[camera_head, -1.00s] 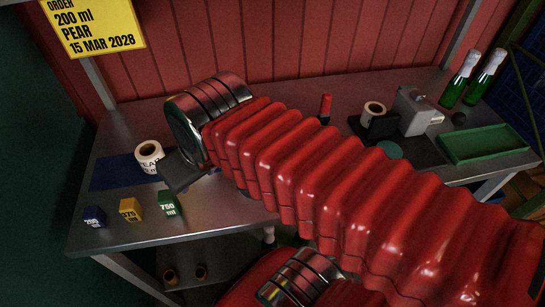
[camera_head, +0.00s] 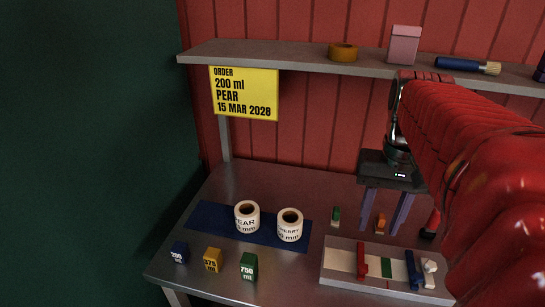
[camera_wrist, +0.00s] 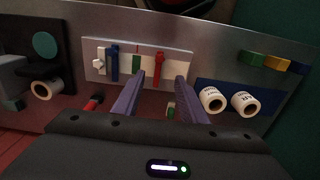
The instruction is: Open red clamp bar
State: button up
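The red clamp bar (camera_head: 361,261) lies across the pale fixture (camera_head: 329,277) at the table's front right. Beside it on the fixture are a green block (camera_head: 386,268), a blue bar (camera_head: 412,268) and a white knob (camera_head: 429,272). My gripper (camera_head: 380,231) is open and empty, with its fingers pointing down, behind the fixture in the head view. In the wrist view the red clamp bar (camera_wrist: 158,68) shows beyond and between the open fingertips (camera_wrist: 158,77), apart from them. Whether the bar is latched cannot be told.
Two label rolls (camera_head: 247,218) (camera_head: 290,226) stand on a blue mat (camera_head: 207,216). Blue, yellow and green volume cubes (camera_head: 213,260) sit along the front. Small green (camera_head: 335,216) and orange (camera_head: 381,222) pieces stand behind the fixture. A shelf (camera_head: 300,57) crosses above.

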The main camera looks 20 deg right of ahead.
aim_at(363, 266)
jog(key=shift+f, duration=0.15)
notch_tip(363, 266, down, 14)
jog(key=shift+r, duration=0.2)
dwell(0.7)
jog(key=shift+c, duration=0.3)
grip_shut()
